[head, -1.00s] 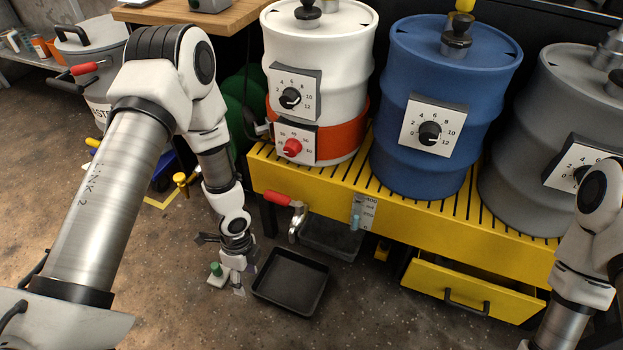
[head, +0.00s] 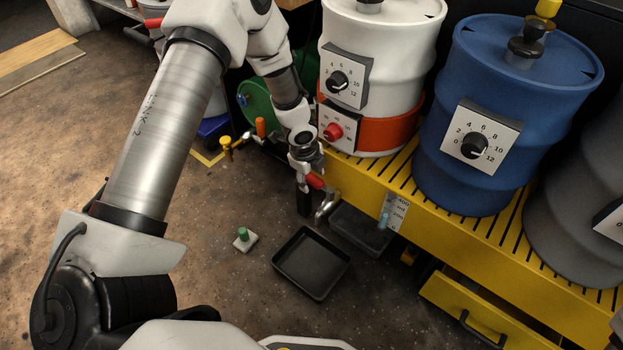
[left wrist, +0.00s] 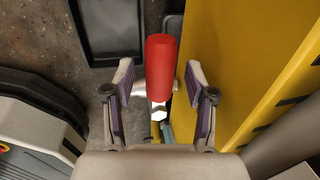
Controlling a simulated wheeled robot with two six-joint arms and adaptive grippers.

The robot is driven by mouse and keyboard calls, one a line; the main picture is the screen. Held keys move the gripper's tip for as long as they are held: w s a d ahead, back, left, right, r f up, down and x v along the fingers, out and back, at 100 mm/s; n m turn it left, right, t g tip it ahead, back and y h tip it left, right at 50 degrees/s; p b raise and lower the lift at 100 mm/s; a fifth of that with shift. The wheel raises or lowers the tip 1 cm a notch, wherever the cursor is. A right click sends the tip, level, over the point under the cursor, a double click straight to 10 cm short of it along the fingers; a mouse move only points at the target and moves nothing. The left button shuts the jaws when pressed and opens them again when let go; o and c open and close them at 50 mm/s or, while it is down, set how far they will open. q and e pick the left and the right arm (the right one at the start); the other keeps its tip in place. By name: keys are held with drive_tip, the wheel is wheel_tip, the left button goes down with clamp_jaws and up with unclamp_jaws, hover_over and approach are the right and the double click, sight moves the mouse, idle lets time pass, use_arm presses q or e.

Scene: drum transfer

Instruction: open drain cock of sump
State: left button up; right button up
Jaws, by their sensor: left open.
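The yellow sump (head: 470,225) has a slotted top and carries the drums. Its drain cock, a silver spout (head: 327,204) with a red lever handle (head: 316,181), sticks out at its left front end. My left gripper (head: 305,188) is at this handle and partly covers it. In the left wrist view, the red handle (left wrist: 160,62) stands between the two open fingers of the left gripper (left wrist: 160,80), with a gap on either side. The metal cock (left wrist: 158,108) shows below the handle. My right gripper is out of view.
A black tray (head: 290,258) lies on the floor in front of the cock; a dark bin (head: 365,232) is under the sump edge. A small block with a green knob (head: 243,238) lies left of the tray. A yellow drawer (head: 465,305) stands open.

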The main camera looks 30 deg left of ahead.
use_arm(q)
clamp_jaws()
